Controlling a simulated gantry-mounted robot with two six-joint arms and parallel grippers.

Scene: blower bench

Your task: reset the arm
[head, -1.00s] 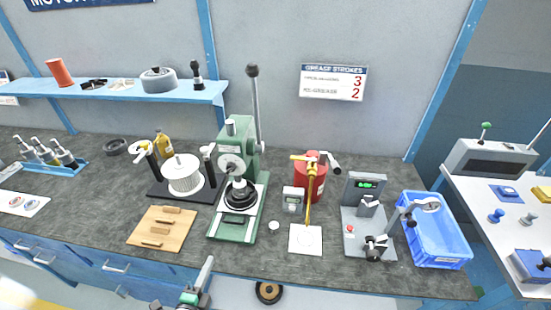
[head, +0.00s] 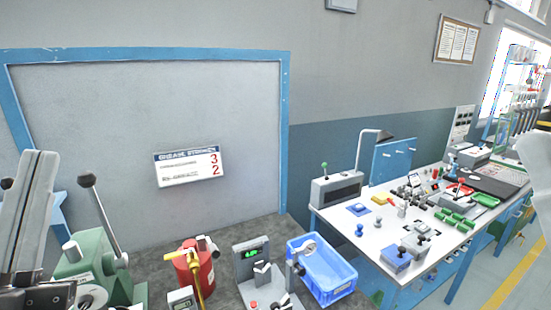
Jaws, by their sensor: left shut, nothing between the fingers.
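My left gripper (head: 38,158) stands large at the lower left edge, its grey fingers pointing up and shut with nothing between them. It is in front of the left part of the bench and hides some of it. The rest of its arm is cut off by the frame.
Right of the left gripper is a green press (head: 88,268) with a raised lever. Further right are a red canister (head: 203,268), a device with a green display (head: 250,262) and a blue bin (head: 335,285). A white table (head: 335,215) with many small parts stands at right.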

